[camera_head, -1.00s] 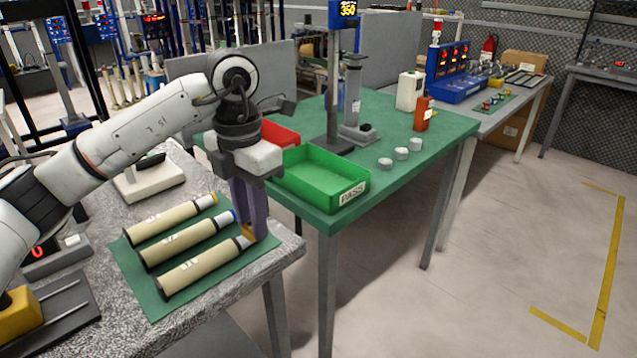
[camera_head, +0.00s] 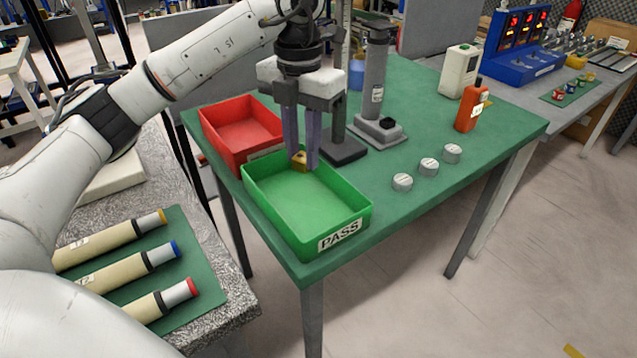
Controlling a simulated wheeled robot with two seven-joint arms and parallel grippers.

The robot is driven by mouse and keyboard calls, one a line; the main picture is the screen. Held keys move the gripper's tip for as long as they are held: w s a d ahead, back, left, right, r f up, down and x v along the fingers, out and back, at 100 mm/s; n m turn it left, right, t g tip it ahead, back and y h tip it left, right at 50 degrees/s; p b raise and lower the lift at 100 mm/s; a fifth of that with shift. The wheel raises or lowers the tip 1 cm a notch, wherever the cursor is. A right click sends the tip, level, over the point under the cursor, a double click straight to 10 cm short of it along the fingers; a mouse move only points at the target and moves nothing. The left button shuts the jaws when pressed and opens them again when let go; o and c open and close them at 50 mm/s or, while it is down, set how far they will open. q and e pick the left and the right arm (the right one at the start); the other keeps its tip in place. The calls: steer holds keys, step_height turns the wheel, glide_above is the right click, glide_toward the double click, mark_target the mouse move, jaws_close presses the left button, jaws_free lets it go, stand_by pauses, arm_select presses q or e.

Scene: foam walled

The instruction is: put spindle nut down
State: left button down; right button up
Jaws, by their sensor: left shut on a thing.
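My left gripper (camera_head: 302,165) points down above the far part of the green PASS tray (camera_head: 318,245). It is shut on a small brass-coloured spindle nut (camera_head: 299,160), held between its fingertips. The nut looks to be at about rim height; whether it touches the tray floor I cannot tell. The tray is otherwise empty where I can see into it. My right gripper is not in view.
A red tray (camera_head: 240,130) stands left of the green one. A grey post stand (camera_head: 376,95), several small metal discs (camera_head: 429,167) and an orange bottle (camera_head: 470,106) stand to the right. Three cylinders (camera_head: 128,268) lie on a green mat at lower left.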

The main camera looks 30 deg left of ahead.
mark_target(299, 159)
arm_select(q)
steer(key=f, duration=0.4)
steer(key=shift+s+a+f, duration=0.1)
steer(key=shift+s+f, duration=0.2)
steer(key=shift+s, duration=0.1)
steer(key=shift+w+f, duration=0.1)
steer(key=shift+f, duration=2.1)
steer(key=shift+f, duration=0.15)
steer(key=c, duration=1.5)
jaws_free()
step_height(299, 159, up, 12)
steer(key=shift+r, duration=0.2)
